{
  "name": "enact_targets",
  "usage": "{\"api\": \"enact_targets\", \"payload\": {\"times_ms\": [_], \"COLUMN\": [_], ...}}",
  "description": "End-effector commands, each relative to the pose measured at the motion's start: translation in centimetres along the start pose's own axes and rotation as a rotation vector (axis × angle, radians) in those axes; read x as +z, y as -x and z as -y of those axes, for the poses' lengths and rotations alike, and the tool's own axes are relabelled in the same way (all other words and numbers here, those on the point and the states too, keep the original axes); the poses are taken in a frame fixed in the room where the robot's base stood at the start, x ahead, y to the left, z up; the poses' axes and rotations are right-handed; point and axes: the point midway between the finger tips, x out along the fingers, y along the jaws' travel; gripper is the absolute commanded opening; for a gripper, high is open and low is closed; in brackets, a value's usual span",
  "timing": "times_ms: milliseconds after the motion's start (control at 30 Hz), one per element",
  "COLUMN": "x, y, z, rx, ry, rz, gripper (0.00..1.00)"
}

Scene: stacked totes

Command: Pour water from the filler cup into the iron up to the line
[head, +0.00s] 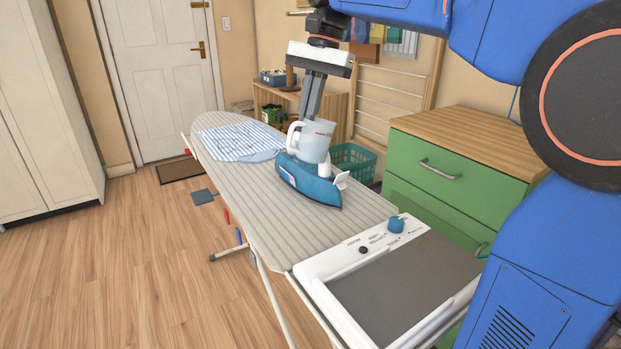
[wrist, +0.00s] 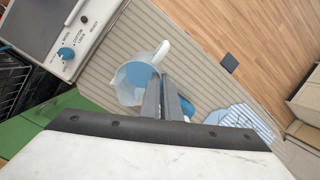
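The filler cup (head: 317,143) is a translucent jug with red marks and a white handle. It looks nearly upright, directly above or against the blue iron (head: 308,182); I cannot tell whether they touch. The iron rests on the ironing board. The iron's fill line and water level are not readable.
The striped ironing board (head: 240,185) carries a folded blue-and-white cloth (head: 235,137) at its far end. A white panel with a blue knob (head: 396,224) stands at the near end. A green drawer cabinet (head: 440,172) and a teal basket (head: 352,160) are to the right. Floor is open left.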

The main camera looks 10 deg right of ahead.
Motion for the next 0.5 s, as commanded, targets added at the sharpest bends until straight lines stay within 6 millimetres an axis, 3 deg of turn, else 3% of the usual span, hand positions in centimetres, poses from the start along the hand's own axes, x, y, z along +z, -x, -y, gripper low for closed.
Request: {"api": "enact_targets", "payload": {"times_ms": [500], "x": [0.48], "y": [0.98], "z": [0.22], "rx": [0.059], "ry": [-0.002], "rz": [-0.101], "gripper": [0.00]}}
